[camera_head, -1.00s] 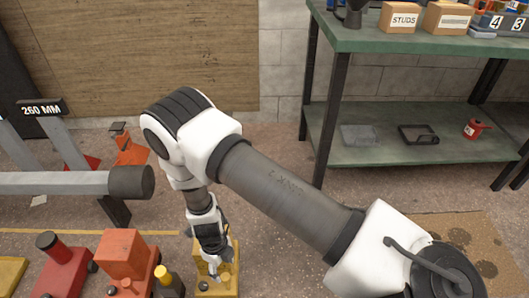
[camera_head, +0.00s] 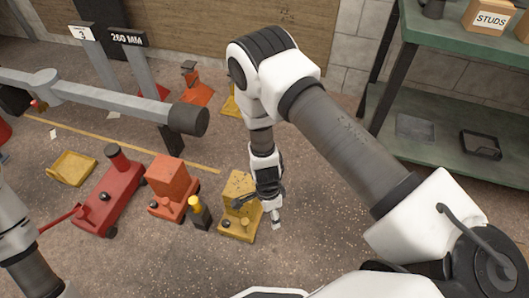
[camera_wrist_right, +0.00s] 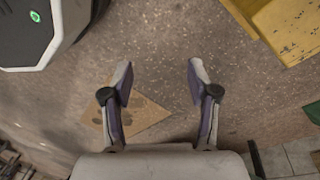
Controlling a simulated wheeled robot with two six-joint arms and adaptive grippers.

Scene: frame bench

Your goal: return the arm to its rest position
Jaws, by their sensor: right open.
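My right arm reaches in from the lower right of the head view and bends down at the elbow. My right gripper (camera_head: 273,212) points down in front of a yellow machine (camera_head: 238,187) and partly hides it. The right wrist view shows the gripper (camera_wrist_right: 160,75) open, with nothing between its fingers and bare floor beyond. The yellow machine's edge (camera_wrist_right: 290,28) shows at the upper right there, apart from the fingers. An arm link, apparently my left, shows at the left edge of the head view; its gripper is out of view.
Red machines (camera_head: 110,195) and an orange-red one (camera_head: 172,180) stand left of the right gripper, with a small black-and-yellow object (camera_head: 200,212) between. A grey horizontal bar (camera_head: 110,100) crosses the upper left. A green shelf bench (camera_head: 455,165) stands at the right. Floor in front is clear.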

